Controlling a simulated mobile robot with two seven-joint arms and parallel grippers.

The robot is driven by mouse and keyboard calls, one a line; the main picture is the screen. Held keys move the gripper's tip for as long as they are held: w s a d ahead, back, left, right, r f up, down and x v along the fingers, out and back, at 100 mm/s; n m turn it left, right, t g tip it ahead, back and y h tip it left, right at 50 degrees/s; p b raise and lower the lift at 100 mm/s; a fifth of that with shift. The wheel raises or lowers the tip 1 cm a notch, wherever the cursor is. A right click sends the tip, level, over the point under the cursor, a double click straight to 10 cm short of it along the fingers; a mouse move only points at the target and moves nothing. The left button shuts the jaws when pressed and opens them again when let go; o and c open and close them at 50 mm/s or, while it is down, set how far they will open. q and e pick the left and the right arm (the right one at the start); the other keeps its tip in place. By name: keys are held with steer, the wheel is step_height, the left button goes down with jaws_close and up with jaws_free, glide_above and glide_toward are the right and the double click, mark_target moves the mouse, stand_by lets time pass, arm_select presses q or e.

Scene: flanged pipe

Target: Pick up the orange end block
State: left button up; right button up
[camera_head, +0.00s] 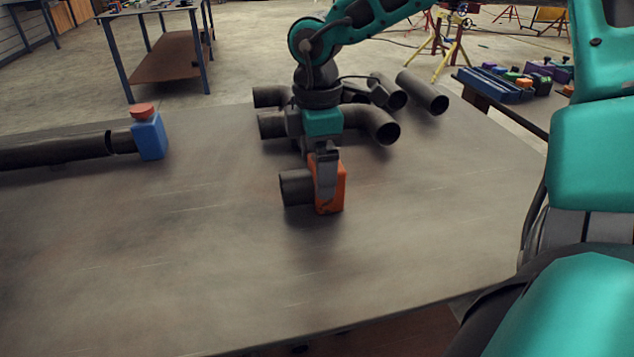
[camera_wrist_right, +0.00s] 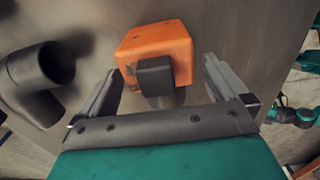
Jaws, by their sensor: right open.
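The orange end block (camera_head: 332,190) stands on the table with a short dark pipe piece (camera_head: 296,188) against its left side in the head view. My right gripper (camera_head: 325,172) is directly above it, pointing down, and hides part of its top. In the right wrist view, the orange end block (camera_wrist_right: 155,48) lies between the two open fingers of the right gripper (camera_wrist_right: 160,78), with gaps on both sides. A dark square piece (camera_wrist_right: 155,74) shows in front of the block there. My left gripper is not in view.
A blue block with an orange-red cap (camera_head: 149,134) sits at the end of a long dark pipe (camera_head: 55,150) at the left. Several dark pipe pieces (camera_head: 381,128) lie behind my right gripper. The front of the grey table (camera_head: 200,270) is clear.

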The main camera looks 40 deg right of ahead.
steer(key=shift+c, duration=0.4)
jaws_close()
steer(key=shift+w+r, duration=0.1)
steer(key=shift+r, duration=0.05)
stand_by(0.6)
